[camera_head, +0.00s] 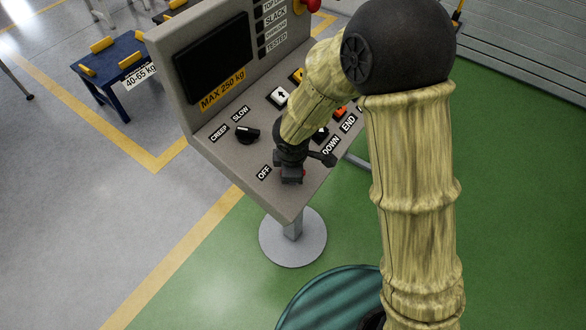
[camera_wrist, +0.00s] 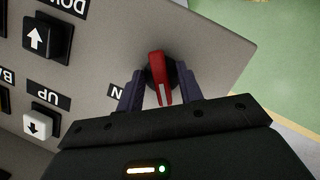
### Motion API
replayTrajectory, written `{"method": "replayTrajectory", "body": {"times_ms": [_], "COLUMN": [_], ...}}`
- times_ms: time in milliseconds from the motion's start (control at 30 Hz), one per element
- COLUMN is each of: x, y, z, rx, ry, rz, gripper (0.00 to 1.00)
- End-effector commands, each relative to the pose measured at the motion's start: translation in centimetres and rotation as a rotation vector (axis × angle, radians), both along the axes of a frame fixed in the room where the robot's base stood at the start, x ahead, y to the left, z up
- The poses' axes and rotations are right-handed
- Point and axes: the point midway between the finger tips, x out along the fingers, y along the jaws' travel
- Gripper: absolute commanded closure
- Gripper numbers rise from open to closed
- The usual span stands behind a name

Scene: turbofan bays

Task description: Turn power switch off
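The power switch is a red rotary handle (camera_wrist: 157,68) on a round black base, seen in the wrist view near the panel's edge. Its white mark points down the picture, toward my gripper's body. In the head view it is mostly hidden by my gripper (camera_head: 291,172), beside the OFF label (camera_head: 264,173). In the wrist view my gripper (camera_wrist: 160,75) has its two dark fingers on either side of the handle. They are apart, with gaps showing beside the red handle. A label ending in N (camera_wrist: 117,92) is partly covered by the left finger.
The grey control panel (camera_head: 220,154) stands on a round-based post (camera_head: 293,244). A black selector knob (camera_head: 248,135) sits left of my gripper. Arrow buttons (camera_wrist: 41,122) lie left in the wrist view. A blue table (camera_head: 122,50) stands at the back left.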

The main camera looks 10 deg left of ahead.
Motion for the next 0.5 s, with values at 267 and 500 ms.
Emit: {"method": "replayTrajectory", "body": {"times_ms": [267, 500], "x": [-0.1, -0.6], "y": [0.0, -0.4], "z": [0.3, 3.4], "rx": [0.000, 0.001], "ry": [0.001, -0.002], "rz": [0.000, -0.008], "gripper": [0.64, 0.64]}}
